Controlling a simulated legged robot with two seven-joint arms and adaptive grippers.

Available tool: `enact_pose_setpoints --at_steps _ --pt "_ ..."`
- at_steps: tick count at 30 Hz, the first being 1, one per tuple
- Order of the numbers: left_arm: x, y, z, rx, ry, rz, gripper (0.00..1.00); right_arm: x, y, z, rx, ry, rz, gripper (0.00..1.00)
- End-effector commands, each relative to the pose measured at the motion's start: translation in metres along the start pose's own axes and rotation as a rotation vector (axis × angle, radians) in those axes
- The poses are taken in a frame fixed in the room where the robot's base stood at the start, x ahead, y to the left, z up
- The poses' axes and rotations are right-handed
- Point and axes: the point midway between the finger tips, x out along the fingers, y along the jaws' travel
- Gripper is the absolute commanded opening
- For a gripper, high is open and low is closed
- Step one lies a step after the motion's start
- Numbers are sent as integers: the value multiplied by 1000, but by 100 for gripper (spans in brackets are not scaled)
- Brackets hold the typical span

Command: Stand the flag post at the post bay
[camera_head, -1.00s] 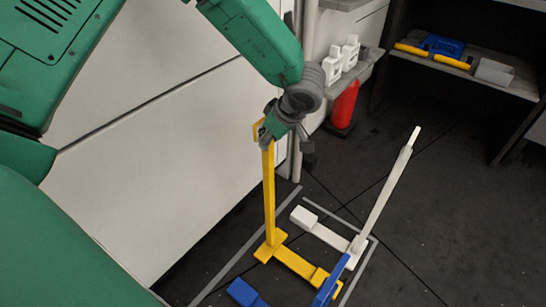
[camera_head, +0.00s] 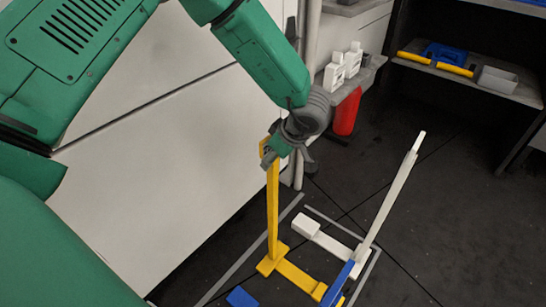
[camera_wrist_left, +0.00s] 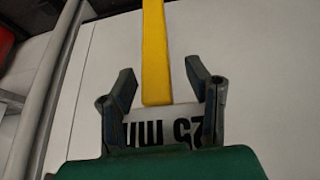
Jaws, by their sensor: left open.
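A yellow post (camera_head: 272,210) stands upright on a yellow foot (camera_head: 298,277) on the dark floor. I cannot tell for sure that it is the flag post. My left gripper (camera_head: 279,150) is at the top of this post, with its fingers apart. In the left wrist view the gripper (camera_wrist_left: 163,92) is open, and the yellow post (camera_wrist_left: 156,50) runs between its fingers without visible clamping. A white label (camera_wrist_left: 160,128) with dark lettering shows between the fingers. The post's top is partly hidden by the gripper. My right gripper is not in view.
Grey lines (camera_head: 250,252) mark the floor. A white wall is at left; a red cylinder (camera_head: 347,112) and a shelf (camera_head: 505,88) are behind.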

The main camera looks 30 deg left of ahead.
Motion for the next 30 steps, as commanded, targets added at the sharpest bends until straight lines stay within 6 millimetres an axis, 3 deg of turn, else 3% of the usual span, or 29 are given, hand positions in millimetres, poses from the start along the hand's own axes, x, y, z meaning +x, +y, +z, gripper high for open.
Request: enact_pose_setpoints --at_steps 5,18,24,30 --pt "-18 1 -2 1 -1 4 44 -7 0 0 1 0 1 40" --pt "-104 1 -3 1 -3 3 44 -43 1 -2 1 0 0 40" --pt "-120 0 -2 1 -2 1 44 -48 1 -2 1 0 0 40" --pt "-115 -1 -2 15 8 8 44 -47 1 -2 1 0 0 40"
